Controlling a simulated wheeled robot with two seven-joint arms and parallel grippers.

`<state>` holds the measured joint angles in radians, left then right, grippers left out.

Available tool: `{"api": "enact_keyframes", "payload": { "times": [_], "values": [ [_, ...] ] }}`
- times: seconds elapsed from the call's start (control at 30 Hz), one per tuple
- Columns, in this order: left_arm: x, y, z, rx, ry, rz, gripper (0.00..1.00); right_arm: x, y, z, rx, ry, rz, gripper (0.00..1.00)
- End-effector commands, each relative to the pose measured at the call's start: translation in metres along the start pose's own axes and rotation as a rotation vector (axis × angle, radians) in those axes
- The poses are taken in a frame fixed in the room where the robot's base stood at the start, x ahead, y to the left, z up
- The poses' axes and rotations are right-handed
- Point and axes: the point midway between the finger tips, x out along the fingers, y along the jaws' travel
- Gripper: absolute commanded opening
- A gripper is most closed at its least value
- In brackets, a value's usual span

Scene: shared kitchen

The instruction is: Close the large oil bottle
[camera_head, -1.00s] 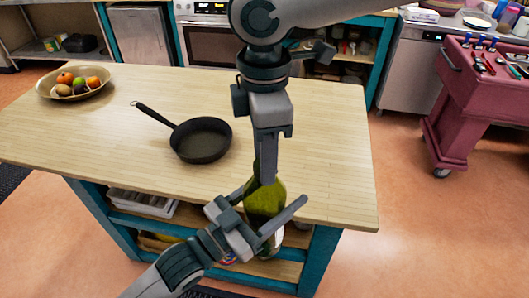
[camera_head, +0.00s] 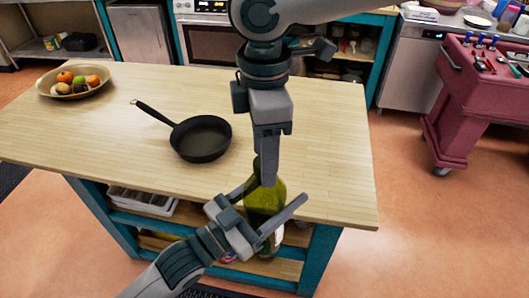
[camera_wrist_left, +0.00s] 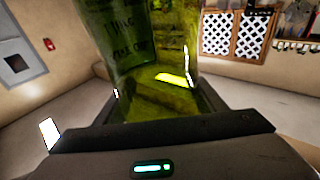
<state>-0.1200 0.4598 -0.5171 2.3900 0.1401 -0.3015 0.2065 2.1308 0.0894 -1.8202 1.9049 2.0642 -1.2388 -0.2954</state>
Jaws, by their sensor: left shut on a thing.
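The large oil bottle (camera_head: 268,199) is green glass with dark print on its side. It is upright in front of the island's near edge. My left gripper (camera_head: 270,206) comes from the lower left and is shut around the bottle's body. The left wrist view shows the green glass (camera_wrist_left: 160,65) filling the grip. My right gripper (camera_head: 267,178) points down from above, with its fingers at the bottle's top. They hide the neck and any cap, and I cannot tell whether they are open or shut.
The wooden island top (camera_head: 110,130) carries a black frying pan (camera_head: 201,139) and a fruit bowl (camera_head: 75,90). Its near edge lies close to the bottle. A red tool cart (camera_head: 465,105) stands at the right. The floor between island and cart is clear.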

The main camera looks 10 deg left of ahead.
Motion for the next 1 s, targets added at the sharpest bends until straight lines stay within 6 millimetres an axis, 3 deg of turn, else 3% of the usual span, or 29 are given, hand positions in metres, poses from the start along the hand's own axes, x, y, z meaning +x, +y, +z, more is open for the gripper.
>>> {"api": "enact_keyframes", "payload": {
  "times": [0.27, 0.7, 1.0],
  "values": [
    [0.0, 0.0, 0.0, 0.0, 0.001, 0.0, 0.02, -0.027, 0.001, 0.0, 0.002, 0.002, 0.002, 0.51],
    [0.0, 0.0, 0.0, 0.0, 0.001, 0.0, 0.02, -0.1, 0.001, 0.0, 0.001, 0.002, 0.002, 0.51],
    [0.0, 0.0, 0.0, 0.0, 0.001, 0.0, 0.02, -0.118, 0.0, 0.0, 0.0, 0.0, -0.001, 0.51]
  ]
}}
